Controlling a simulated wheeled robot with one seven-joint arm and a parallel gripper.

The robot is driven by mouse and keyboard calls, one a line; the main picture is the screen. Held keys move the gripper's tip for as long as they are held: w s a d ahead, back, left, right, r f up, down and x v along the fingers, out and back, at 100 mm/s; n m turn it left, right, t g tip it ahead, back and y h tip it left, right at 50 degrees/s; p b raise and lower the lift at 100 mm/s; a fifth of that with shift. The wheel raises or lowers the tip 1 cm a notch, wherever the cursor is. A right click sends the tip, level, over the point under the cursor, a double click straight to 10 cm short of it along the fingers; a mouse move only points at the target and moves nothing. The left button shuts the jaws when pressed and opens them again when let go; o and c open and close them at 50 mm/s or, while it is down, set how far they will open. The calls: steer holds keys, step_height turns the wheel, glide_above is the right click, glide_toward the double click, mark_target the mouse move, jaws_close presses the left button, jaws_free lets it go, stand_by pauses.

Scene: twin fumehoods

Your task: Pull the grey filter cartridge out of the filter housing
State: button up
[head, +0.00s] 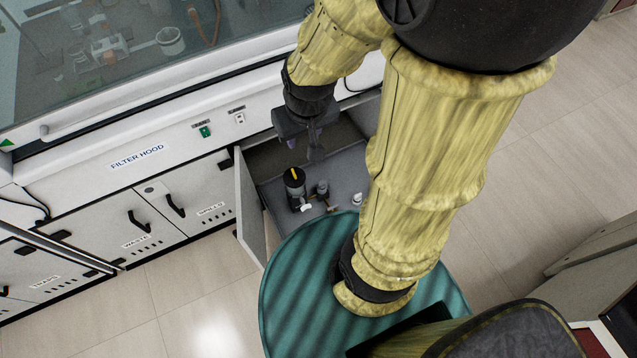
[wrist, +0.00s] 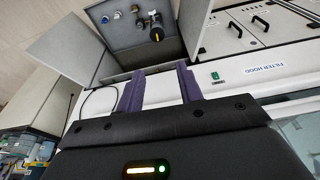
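A dark cylindrical housing (head: 295,188) with a yellow bar on its top stands in the open cabinet under the filter hood. I take it for the filter housing; it also shows near the top of the wrist view (wrist: 156,34). I cannot make out a grey filter cartridge; it may be hidden inside the housing. My gripper (head: 304,148) hangs above and behind the housing in the head view, near the hood's front, apart from it. In the wrist view its two purple fingers (wrist: 159,88) are spread with nothing between them.
Small grey fittings (head: 322,188) and a white-topped part (head: 357,198) stand beside the housing. The open cabinet door (head: 250,210) rises on the left. The hood front (head: 215,125) runs behind the gripper. A green round surface (head: 300,285) covers the near side.

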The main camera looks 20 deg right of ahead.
steer(key=shift+s, duration=0.1)
steer(key=o, duration=0.4)
steer(key=shift+s+f, duration=0.1)
steer(key=shift+s, duration=0.1)
steer(key=shift+o, duration=0.8)
step_height(320, 180, down, 25)
steer(key=w+d+m+g+y+b, duration=0.1)
steer(key=m+g+y+b, duration=0.3)
steer(key=b, duration=0.9)
steer(key=shift+w+d+m+g+y, duration=0.15)
steer(key=shift+w+m+g+y, duration=0.25)
steer(key=shift+m, duration=0.8)
steer(key=w+d+f+m+t+y+b, duration=0.25)
steer(key=f+m+t+b, duration=0.35)
steer(key=f, duration=0.7)
steer(key=w+d+f+m+t+y+b, duration=0.2)
steer(key=w+f+m+t+b, duration=0.15)
steer(key=f+m+b, duration=0.6)
steer(key=w+d+f+m+t+y+b, duration=0.2)
steer(key=w+f+t+y+b, duration=0.3)
steer(key=f, duration=1.1)
steer(key=d+f+m+t+h+b, duration=0.2)
steer(key=d+f+m+h+b, duration=0.2)
steer(key=d+f+m+h, duration=0.1)
steer(key=d+f+m+t+h+b, duration=0.3)
steer(key=f+m+h, duration=0.4)
steer(key=f, duration=0.5)
steer(key=shift+s+d+t+h+b, duration=0.35)
steer(key=shift+s+d+h+b, duration=0.1)
steer(key=shift+d+h+b, duration=0.5)
